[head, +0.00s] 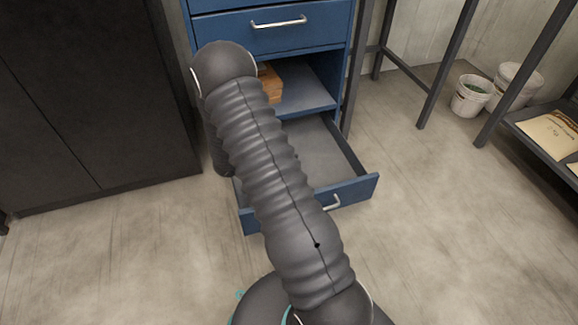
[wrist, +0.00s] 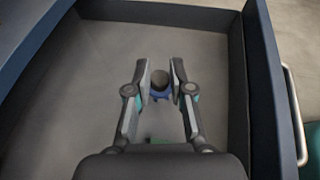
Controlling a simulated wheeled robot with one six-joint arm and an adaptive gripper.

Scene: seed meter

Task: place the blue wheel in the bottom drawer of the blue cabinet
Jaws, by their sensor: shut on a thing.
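The blue cabinet (head: 300,28) stands at the top middle of the head view. Its bottom drawer (head: 352,190) is pulled open, and the part of its floor that shows is bare. In the wrist view the drawer (wrist: 225,85) spreads around my gripper. My gripper (wrist: 161,78) is shut on the blue wheel (wrist: 158,96), a small blue piece with a dark round middle between the fingertips. The wheel is over the drawer floor; I cannot tell whether it touches it. My arm hides the gripper and wheel in the head view.
An open shelf above the drawer holds a wooden-looking thing (head: 271,84). A dark cabinet (head: 90,100) stands at the left. White buckets (head: 470,95) and a dark rack (head: 545,135) are at the right. The floor right of the drawer is clear.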

